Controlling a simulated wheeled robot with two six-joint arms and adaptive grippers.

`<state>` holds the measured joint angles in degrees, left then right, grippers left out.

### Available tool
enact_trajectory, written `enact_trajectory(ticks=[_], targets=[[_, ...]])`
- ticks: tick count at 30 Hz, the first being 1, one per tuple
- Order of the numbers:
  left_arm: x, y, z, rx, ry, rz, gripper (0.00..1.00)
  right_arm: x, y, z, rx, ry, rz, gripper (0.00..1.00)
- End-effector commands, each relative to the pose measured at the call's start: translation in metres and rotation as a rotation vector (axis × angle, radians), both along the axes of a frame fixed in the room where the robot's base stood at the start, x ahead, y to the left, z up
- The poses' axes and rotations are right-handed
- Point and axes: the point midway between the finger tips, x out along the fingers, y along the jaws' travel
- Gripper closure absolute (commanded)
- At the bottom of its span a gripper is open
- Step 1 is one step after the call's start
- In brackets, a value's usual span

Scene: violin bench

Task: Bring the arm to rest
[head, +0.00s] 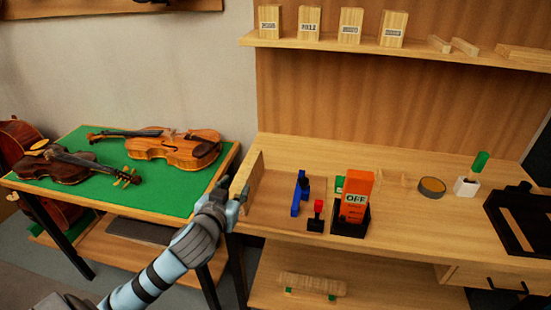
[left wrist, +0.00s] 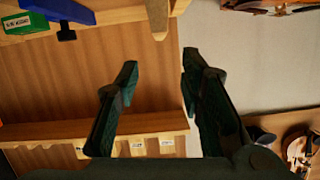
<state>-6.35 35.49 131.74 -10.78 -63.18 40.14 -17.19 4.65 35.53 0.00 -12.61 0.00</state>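My left gripper (head: 236,192) is in the head view at the left end of the wooden workbench (head: 410,225), beside the bench's raised end board. Its arm comes up from the lower left. In the left wrist view the left gripper (left wrist: 160,62) has its two dark fingers well apart, with nothing between them. My right gripper does not show in either view.
Left of the gripper, a green-topped table (head: 115,193) bears two violins. On the bench are a blue tool (head: 298,195), a red-handled item (head: 318,212), an orange OFF box (head: 355,195), a round tin (head: 431,187) and a black frame (head: 520,230). A shelf (head: 420,50) hangs above.

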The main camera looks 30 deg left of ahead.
Motion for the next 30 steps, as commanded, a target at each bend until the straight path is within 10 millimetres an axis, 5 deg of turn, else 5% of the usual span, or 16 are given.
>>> enact_trajectory(ticks=[5,8,15,24,30], targets=[[-0.001,0.0,-0.002,0.0,0.004,0.0,0.65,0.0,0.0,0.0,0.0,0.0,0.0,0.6],[-0.012,-0.007,-0.022,-0.008,0.069,-0.002,0.65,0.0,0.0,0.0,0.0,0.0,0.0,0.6],[-0.108,-0.06,-0.135,-0.052,0.502,-0.072,0.65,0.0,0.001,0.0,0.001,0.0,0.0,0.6],[-0.246,-0.139,-0.206,-0.146,0.965,-0.277,0.65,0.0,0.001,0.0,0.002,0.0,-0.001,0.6],[-0.233,-0.125,-0.314,-0.152,1.01,-0.252,0.65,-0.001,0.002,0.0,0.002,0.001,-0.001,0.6]])
